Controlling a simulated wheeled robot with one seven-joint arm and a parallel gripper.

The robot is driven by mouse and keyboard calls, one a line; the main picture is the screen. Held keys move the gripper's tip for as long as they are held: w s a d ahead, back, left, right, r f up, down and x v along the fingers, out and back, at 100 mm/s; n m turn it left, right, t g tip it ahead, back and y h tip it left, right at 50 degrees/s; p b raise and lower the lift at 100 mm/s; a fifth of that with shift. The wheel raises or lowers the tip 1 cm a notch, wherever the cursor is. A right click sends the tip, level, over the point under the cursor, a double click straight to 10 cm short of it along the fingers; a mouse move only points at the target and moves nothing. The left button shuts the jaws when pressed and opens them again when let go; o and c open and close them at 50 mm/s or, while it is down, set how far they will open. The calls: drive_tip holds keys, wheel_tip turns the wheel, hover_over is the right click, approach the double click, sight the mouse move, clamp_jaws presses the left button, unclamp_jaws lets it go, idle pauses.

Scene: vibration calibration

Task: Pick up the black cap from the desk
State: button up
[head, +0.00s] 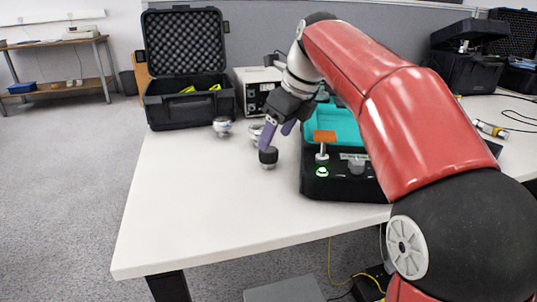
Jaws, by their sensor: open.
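The black cap (268,156) is a short dark cylinder with a paler metallic part under it. It sits on the white desk (190,215), left of the black and teal device. My gripper (277,134) reaches down from the upper right. Its purple fingers are apart, and the nearer fingertip is just above or beside the cap. I cannot tell whether it touches the cap. The other finger lies farther right, toward the device.
The black device (314,187) with a teal top stands right of the cap, with an orange piece (324,136) raised on it. Silver round parts (222,126) stand behind. An open black case (150,112) and a grey instrument (252,86) are farther back. The front left desk is clear.

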sight(269, 151)
drive_tip(key=b+x, duration=0.1)
drive_tip(key=x, duration=0.5)
drive_tip(key=shift+a, duration=0.1)
drive_tip(key=c, duration=1.1)
